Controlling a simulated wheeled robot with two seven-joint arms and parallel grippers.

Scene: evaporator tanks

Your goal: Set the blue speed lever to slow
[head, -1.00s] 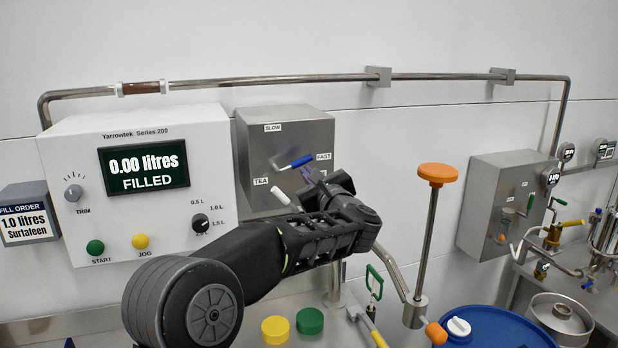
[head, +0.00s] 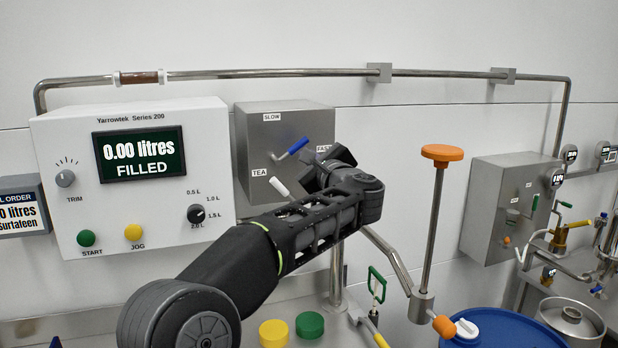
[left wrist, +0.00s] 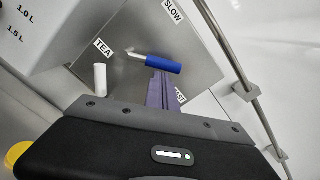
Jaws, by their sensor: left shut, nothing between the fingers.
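The blue speed lever (head: 292,149) is on the front of the grey metal box (head: 290,118) in the head view. Its blue handle points up and right from its pivot, between the SLOW label (head: 272,117) at the top and the partly covered FAST label (head: 323,148) at the right. The lever also shows in the left wrist view (left wrist: 163,64). My left gripper (head: 311,160) is at the box, just below and right of the handle. In the wrist view its purple fingers (left wrist: 160,86) are shut, with tips right beside the handle; contact is unclear. My right gripper is out of view.
A white lever (head: 280,187) sits just below, near the TEA label (head: 259,172). The control panel (head: 70,125) stands left of the box. A tall orange-knobbed rod (head: 433,215) and a blue drum (head: 500,330) are to the right. A pipe runs above.

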